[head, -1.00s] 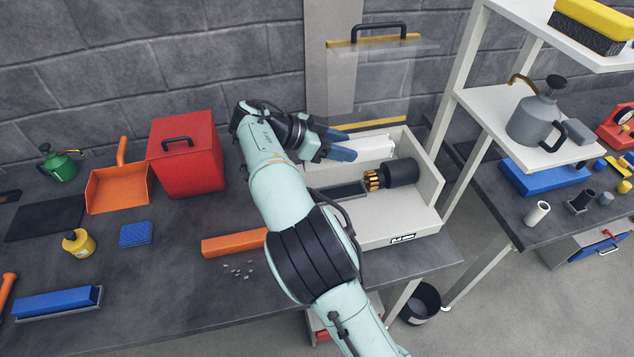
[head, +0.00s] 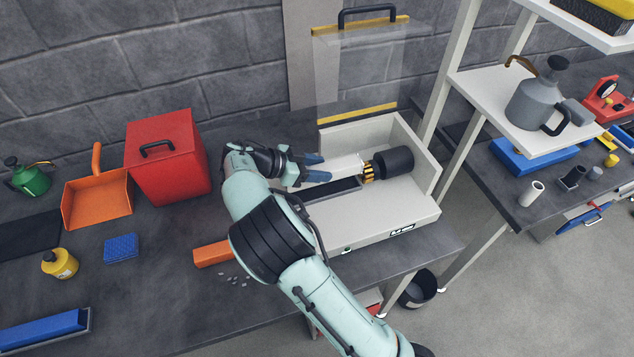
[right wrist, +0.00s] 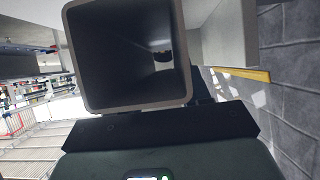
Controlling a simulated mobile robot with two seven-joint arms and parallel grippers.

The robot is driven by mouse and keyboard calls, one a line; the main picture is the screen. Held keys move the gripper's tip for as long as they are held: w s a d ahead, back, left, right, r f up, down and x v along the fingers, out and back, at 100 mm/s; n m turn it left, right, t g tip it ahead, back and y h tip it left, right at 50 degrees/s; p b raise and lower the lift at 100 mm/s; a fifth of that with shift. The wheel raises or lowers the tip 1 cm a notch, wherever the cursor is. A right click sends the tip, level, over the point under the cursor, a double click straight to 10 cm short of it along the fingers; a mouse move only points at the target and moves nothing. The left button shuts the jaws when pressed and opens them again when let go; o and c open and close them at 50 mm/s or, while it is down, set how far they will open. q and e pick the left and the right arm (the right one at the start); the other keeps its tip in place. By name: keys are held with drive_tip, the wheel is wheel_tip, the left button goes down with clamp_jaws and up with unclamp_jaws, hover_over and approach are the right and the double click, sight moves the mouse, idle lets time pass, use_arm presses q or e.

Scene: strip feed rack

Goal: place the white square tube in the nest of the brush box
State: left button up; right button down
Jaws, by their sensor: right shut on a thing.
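The white square tube (head: 346,165) is held in my right gripper (head: 317,167), whose blue fingers are shut on its left part. The tube points right, its far end close to the yellow-tipped brush (head: 368,172) on the black cylinder (head: 393,160). I cannot tell if they touch. The brush box (head: 385,215) is white and open-topped, with a dark channel (head: 332,190) in front of the tube. Whether the tube rests in the nest is unclear. In the right wrist view, the tube's open square end (right wrist: 125,52) fills the upper left. My left gripper is out of view.
A clear guard (head: 358,70) with yellow edges and a black handle stands raised behind the box. A red box (head: 170,160) and an orange block (head: 211,254) are left of it. A white shelf rack (head: 525,115) stands close on the right.

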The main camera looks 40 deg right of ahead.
wheel_tip(320, 180, down, 6)
drive_tip(key=shift+r, duration=0.15)
drive_tip(key=c, duration=0.5)
unclamp_jaws()
drive_tip(key=v, duration=1.2)
drive_tip(key=shift+a+p, duration=0.1)
drive_tip(key=shift+p, duration=0.2)
